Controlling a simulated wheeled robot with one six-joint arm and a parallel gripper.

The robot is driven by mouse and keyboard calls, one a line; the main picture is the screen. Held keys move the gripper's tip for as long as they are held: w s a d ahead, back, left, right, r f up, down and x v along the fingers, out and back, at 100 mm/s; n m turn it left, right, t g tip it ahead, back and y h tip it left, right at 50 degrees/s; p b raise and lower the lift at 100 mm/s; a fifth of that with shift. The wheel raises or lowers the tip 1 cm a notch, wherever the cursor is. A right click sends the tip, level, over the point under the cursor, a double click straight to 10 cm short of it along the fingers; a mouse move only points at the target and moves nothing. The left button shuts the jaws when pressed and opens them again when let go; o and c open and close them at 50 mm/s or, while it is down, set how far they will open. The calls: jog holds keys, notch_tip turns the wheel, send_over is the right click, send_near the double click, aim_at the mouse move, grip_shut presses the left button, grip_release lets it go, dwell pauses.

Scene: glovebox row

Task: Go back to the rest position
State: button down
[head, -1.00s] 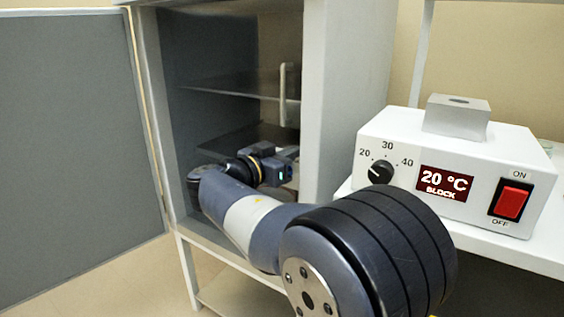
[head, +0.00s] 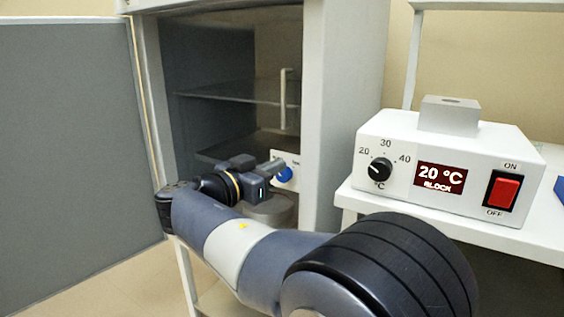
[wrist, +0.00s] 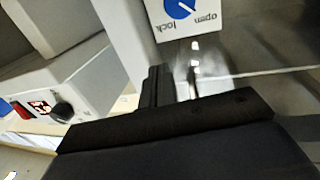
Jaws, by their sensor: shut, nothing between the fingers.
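My gripper (head: 274,167) is at the mouth of the open glovebox cabinet (head: 345,120), its fingers pointing right, shut and empty. In the wrist view the dark closed fingers (wrist: 158,86) show in the middle. A white plate with a blue knob (head: 284,174) is just behind the fingertips in the head view. In the wrist view the blue knob (wrist: 180,8) is at the top, with "open" and "lock" printed beside it. A gap shows there between plate and fingers. My arm stretches from the lower right towards the cabinet.
The grey cabinet door (head: 70,150) stands wide open at left. A shelf (head: 225,92) crosses the cabinet's inside. At right a white heater block unit (head: 400,145), reading 20 °C, stands on a white bench (head: 480,235). A blue thing (head: 560,190) shows at the right edge.

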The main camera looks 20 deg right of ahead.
jog(key=s+v, duration=0.1)
jog(key=v, duration=0.5)
jog(key=shift+s+p, duration=0.15)
jog(key=shift+p, duration=0.3)
jog(key=shift+d+f, duration=0.1)
jog(key=shift+d, duration=0.15)
